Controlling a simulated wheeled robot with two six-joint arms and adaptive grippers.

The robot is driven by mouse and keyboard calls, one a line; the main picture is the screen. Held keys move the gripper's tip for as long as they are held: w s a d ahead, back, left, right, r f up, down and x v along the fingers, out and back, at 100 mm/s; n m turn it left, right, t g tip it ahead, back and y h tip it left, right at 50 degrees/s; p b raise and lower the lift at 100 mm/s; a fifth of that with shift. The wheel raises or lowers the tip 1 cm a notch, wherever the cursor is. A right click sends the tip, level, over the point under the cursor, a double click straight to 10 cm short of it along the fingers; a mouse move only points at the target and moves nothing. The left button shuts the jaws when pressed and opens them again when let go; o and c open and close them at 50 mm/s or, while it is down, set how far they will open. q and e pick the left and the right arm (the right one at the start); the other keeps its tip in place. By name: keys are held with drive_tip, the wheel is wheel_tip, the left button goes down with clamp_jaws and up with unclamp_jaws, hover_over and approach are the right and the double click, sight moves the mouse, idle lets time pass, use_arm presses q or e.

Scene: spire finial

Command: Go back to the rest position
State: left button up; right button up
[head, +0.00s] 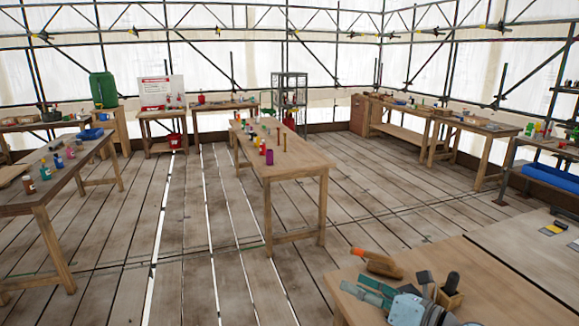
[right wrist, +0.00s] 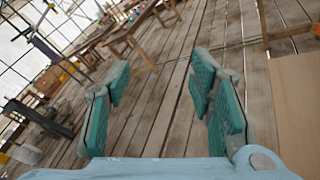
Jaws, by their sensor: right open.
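My right gripper (head: 372,290) shows at the bottom of the head view, over the near wooden table (head: 475,270). In the right wrist view the right gripper (right wrist: 160,80) has its two green-padded fingers spread apart. My left gripper is not in either view.
An orange-handled tool (head: 378,262) and a small wooden block with a black knob (head: 450,291) are close to my right gripper on the near table. A long table (head: 300,160) with small coloured items stands mid-room. Plank floor (head: 400,220) lies clear between.

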wheel_tip(320, 180, up, 7)
drive_tip(key=s+d+m+t+h, duration=0.2)
drive_tip(key=s+m+t, duration=0.1)
drive_tip(key=m+t, duration=0.5)
drive_tip(key=s+d+f+m+g+h, duration=0.1)
drive_tip(key=s+d+f+m+h, duration=0.25)
drive_tip(key=d+m+h, duration=0.55)
drive_tip(key=s+d+f+m+g+h, duration=0.1)
drive_tip(key=s+d+f+m+h, duration=0.35)
drive_tip(key=m, duration=0.85)
drive_tip(key=s+f+m+g+h, duration=0.1)
drive_tip(key=s+f+m+g, duration=0.5)
drive_tip(key=f, duration=0.5)
drive_tip(key=s+a+f+m+g+y, duration=0.1)
drive_tip(key=s+a+f+g+y, duration=0.1)
drive_tip(key=s+a+f+g, duration=0.35)
drive_tip(key=s+a+f+g+y, duration=0.25)
drive_tip(key=s+f, duration=0.45)
drive_tip(key=s, duration=0.4)
wheel_tip(320, 180, down, 17)
drive_tip(key=s+d+g, duration=0.1)
drive_tip(key=d+g, duration=0.1)
drive_tip(key=s+f+g, duration=0.1)
drive_tip(key=s+f, duration=1.2)
drive_tip(key=s, duration=0.1)
drive_tip(key=shift+d+m, duration=0.35)
drive_tip(key=shift+m, duration=0.05)
drive_tip(key=shift+f, duration=0.1)
